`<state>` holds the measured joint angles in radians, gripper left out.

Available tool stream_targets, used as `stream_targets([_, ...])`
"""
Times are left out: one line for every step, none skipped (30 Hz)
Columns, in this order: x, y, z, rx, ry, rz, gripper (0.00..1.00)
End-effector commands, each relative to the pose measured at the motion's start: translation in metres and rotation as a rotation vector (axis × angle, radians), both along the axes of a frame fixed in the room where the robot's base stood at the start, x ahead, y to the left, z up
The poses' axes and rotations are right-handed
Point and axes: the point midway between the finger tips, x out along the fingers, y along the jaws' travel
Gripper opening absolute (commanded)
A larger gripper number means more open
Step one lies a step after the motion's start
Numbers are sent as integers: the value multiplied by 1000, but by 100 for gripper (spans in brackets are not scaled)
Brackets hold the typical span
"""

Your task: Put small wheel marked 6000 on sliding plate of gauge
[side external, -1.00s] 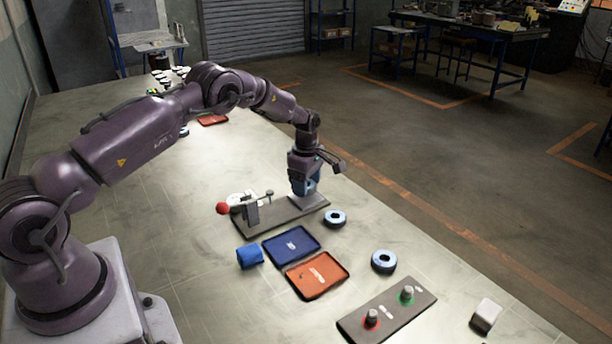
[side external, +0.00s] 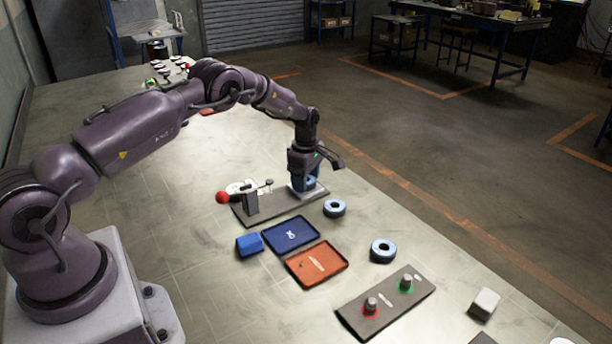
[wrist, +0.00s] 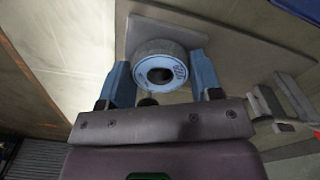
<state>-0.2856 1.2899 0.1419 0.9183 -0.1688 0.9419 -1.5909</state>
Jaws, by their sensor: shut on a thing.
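My gripper (wrist: 162,84) has its blue fingers shut on a small wheel (wrist: 142,77), a grey abrasive ring with a light blue face. Dark print shows on that face, too small to read. In the side view the wheel (side external: 309,182) is between my fingers (side external: 304,186), low over the right end of the gauge (side external: 278,206). The gauge has a grey base, an upright block and a red-knobbed lever. The light sliding plate (side external: 312,191) is under the wheel; I cannot tell whether they touch.
Two more blue-faced wheels (side external: 335,208) (side external: 382,250) lie on the table.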

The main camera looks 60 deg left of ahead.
Motion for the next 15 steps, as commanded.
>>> stream_targets([0,0,-1,0,-1,0,34])
stream_targets([0,0,-1,0,-1,0,34])
stream_targets([0,0,-1,0,-1,0,34])
stream_targets([0,0,-1,0,-1,0,34])
stream_targets([0,0,-1,0,-1,0,34])
stream_targets([0,0,-1,0,-1,0,34])
stream_targets([0,0,-1,0,-1,0,34])
stream_targets([0,0,-1,0,-1,0,34])
stream_targets([0,0,-1,0,-1,0,63])
stream_targets([0,0,-1,0,-1,0,70])
stream_targets([0,0,-1,0,-1,0,77])
stream_targets([0,0,-1,0,-1,0,86])
stream_targets([0,0,-1,0,-1,0,88])
stream_targets([0,0,-1,0,0,0,88])
stream_targets([0,0,-1,0,0,0,88])
